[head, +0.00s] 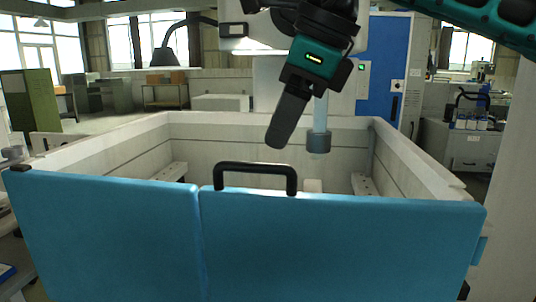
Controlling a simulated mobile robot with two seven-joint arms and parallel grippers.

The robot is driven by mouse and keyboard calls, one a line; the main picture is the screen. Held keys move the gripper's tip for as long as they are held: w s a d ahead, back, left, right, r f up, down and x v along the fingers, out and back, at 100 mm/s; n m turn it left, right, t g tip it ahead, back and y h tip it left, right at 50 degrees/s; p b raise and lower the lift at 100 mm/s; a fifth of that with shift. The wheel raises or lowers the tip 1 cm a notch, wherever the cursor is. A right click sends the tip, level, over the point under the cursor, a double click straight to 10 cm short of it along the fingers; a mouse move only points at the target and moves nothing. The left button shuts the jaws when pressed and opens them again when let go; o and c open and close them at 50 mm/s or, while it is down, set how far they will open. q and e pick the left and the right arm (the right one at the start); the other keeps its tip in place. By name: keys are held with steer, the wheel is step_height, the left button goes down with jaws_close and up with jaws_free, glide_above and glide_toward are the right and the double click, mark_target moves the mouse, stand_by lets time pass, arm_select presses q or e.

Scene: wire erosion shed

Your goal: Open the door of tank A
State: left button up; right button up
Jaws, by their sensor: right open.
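The tank (420,155) is a pale, open-topped box with a blue front in two panels, a left panel (105,235) and a right panel (340,245). The front stands upright and looks closed. A black bar handle (255,167) rises from the top edge near the seam, on the right panel. No letter shows on the tank. My right gripper (287,122) hangs from the top, open and empty, above and slightly right of the handle, apart from it. One dark finger shows clearly; the other is mostly hidden. My left gripper is not in view.
A grey-tipped nozzle (318,141) hangs over the tank, close behind my right gripper. Pale ledges (362,184) lie inside. A blue cabinet door (387,65) stands behind, and a grey bench (460,148) stands at the right. The air just above the handle is free.

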mark_target(269, 166)
steer(key=x, duration=0.5)
steer(key=shift+a+f, duration=0.15)
steer(key=shift+f, duration=0.2)
steer(key=shift+c, duration=0.3)
jaws_close()
